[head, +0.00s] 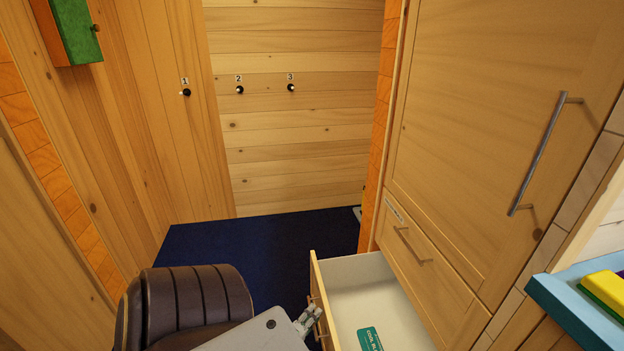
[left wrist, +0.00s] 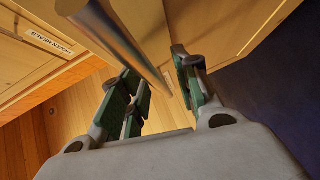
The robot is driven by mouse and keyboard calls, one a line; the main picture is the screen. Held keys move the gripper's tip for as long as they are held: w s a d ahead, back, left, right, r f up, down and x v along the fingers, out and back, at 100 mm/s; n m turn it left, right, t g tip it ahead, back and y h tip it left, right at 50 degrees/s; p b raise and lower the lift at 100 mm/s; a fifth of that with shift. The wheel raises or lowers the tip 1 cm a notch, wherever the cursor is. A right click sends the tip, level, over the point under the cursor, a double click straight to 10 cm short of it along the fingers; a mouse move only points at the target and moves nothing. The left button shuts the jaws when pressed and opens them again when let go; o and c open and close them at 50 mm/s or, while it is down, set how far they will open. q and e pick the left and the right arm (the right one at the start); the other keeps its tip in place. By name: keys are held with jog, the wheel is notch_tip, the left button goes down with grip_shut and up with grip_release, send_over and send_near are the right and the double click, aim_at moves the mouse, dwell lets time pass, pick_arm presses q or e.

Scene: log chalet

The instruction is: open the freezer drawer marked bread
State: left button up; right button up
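A drawer (head: 345,270) stands pulled out at the bottom of the tall wooden cabinet, with a white inside and a teal pack (head: 369,339) lying in it. Its label does not show. Above it a shut drawer (head: 425,262) has a bar handle and a small label too small to read. My left gripper (head: 312,315) is at the front of the open drawer. In the left wrist view its fingers (left wrist: 160,88) stand apart with a metal bar handle (left wrist: 122,38) running between them; I cannot tell whether they touch it. My right gripper is out of view.
A label (left wrist: 50,42) in the left wrist view ends in "EN MEALS". A tall cabinet door (head: 500,130) above the drawers is shut. A brown ribbed padded seat (head: 200,300) stands left of my arm. A blue tray (head: 575,305) is at right. Dark blue floor (head: 235,255) beyond is clear.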

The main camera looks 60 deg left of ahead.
pick_arm(q)
jog(key=shift+s, duration=0.1)
jog(key=v, duration=1.2)
dwell(0.4)
jog(key=shift+f, duration=0.1)
dwell(0.5)
